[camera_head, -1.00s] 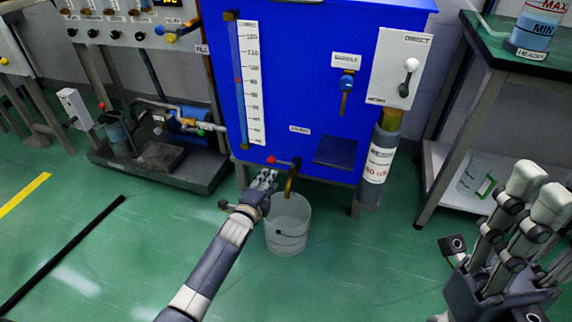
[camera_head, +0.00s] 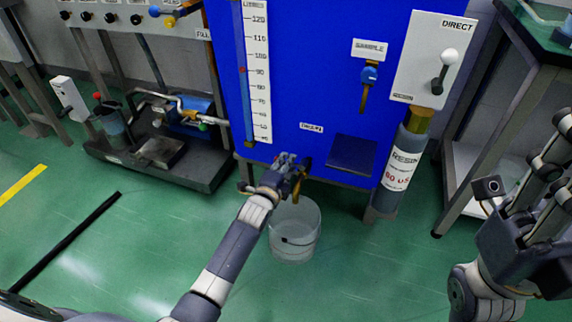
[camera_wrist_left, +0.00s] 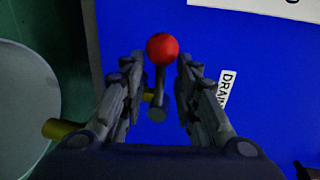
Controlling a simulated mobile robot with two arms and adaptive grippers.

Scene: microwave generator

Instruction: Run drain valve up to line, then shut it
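The drain valve has a brass spout (camera_head: 297,186) under the blue tank (camera_head: 300,90). Its red lever knob (camera_wrist_left: 162,47) shows in the left wrist view, between the fingertips of my left gripper (camera_wrist_left: 161,62). The fingers are apart, with a small gap visible on the left of the knob. In the head view my left gripper (camera_head: 287,164) is at the valve and hides the knob. A clear bucket (camera_head: 310,222) stands on the floor below the spout, with a dark mark on its side. No stream of water is visible. My right gripper (camera_head: 550,150) is at the right edge, partly cut off.
The tank carries a level scale (camera_head: 257,80) with a red mark, a blue sample valve (camera_head: 369,75) and a white lever panel (camera_head: 433,62). A resin cylinder (camera_head: 403,160) stands at its right. A pump skid (camera_head: 165,150) is at left.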

